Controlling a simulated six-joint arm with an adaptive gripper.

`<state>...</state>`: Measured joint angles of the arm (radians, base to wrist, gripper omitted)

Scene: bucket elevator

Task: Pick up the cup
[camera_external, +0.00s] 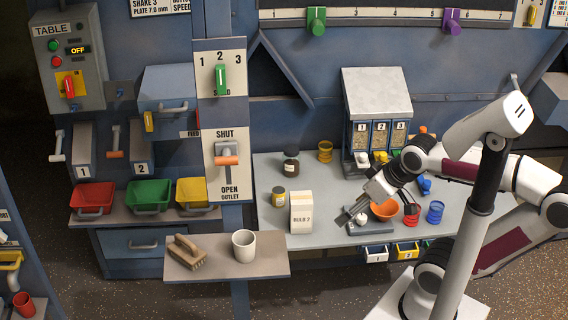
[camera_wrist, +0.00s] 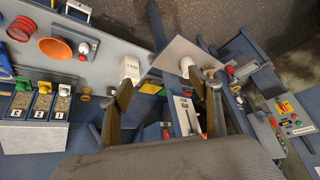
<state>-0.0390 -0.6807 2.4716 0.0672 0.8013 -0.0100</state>
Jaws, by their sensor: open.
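A white cup (camera_external: 244,246) stands upright on a small grey shelf (camera_external: 225,270) at the front, right of a brown brush. The cup also shows in the wrist view (camera_wrist: 187,67), near the edge of the pale shelf, beyond my fingertips. My gripper (camera_external: 346,216) is open and empty, above the front part of the grey worktable and well to the right of the cup. In the wrist view its two dark fingers (camera_wrist: 165,95) are spread apart. Nothing is between them.
The brush (camera_external: 187,251) lies left of the cup. A cream paper bag (camera_external: 301,212) stands between my gripper and the cup. An orange bowl (camera_external: 384,209) is close to my gripper. Red, green and yellow bins (camera_external: 148,196) sit behind the shelf.

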